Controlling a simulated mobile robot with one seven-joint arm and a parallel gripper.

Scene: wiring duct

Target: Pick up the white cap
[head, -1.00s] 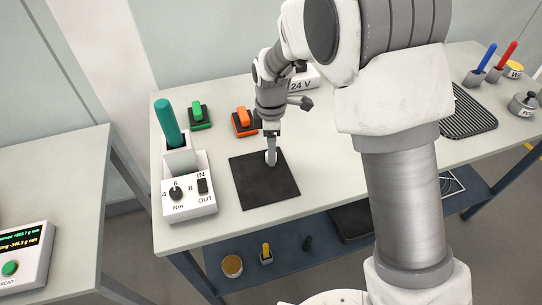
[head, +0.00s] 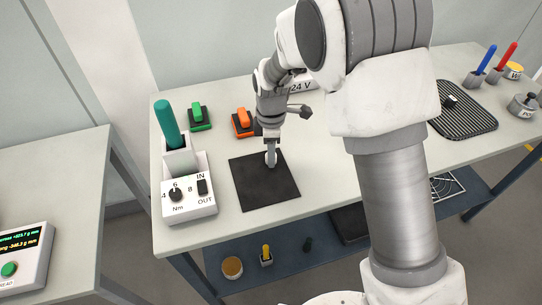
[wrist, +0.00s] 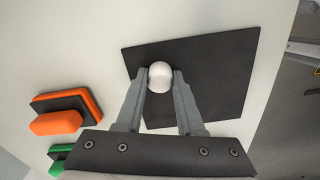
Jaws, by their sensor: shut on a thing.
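The white cap (wrist: 160,75) shows in the wrist view as a small rounded white piece between my fingertips, over the black mat (wrist: 215,60). My gripper (wrist: 160,82) is shut on it, one finger touching each side. In the head view my gripper (head: 271,157) points down at the upper middle of the black mat (head: 265,188). The cap is mostly hidden by the fingers there. I cannot tell whether it touches the mat.
An orange switch (head: 243,121) and a green switch (head: 198,115) stand behind and left of the mat. A torque box (head: 190,200) with a green-handled tool (head: 167,122) is at the left. A ribbed dark tray (head: 465,112) lies at the right. The table's front is clear.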

